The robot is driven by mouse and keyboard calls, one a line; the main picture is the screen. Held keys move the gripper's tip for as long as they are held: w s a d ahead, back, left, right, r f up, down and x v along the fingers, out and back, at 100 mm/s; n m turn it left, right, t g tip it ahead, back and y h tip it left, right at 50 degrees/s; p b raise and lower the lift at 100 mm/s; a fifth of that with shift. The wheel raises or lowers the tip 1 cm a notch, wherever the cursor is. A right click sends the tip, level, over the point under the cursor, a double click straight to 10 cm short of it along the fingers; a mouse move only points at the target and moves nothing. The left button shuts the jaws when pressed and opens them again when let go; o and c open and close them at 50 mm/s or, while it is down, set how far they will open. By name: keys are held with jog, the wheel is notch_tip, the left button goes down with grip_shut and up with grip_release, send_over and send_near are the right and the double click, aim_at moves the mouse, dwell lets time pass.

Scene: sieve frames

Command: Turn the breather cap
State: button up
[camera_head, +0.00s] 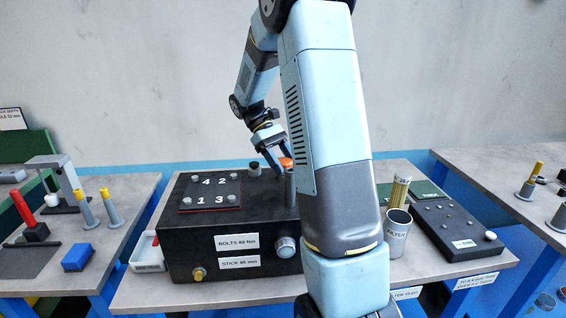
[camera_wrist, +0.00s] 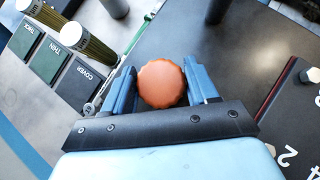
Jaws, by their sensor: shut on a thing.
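The breather cap is an orange, scalloped round cap (camera_wrist: 161,83). In the wrist view it sits between the two blue fingers of my gripper (camera_wrist: 162,88), which are shut on it from both sides. The stem under the cap is hidden.
A grey post (camera_head: 290,188) stands close in front of the cap. A numbered bolt plate (camera_head: 211,194) lies left on the box. My arm hides the middle.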

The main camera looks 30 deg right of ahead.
dwell(0.4)
jog(key=o, duration=1)
jog(key=shift+c, duration=0.2)
jog(key=shift+w, duration=0.1)
jog(key=v, duration=1.3)
jog(key=shift+w+r, duration=0.15)
jog(key=shift+w, duration=0.15)
jog(key=shift+a, duration=0.1)
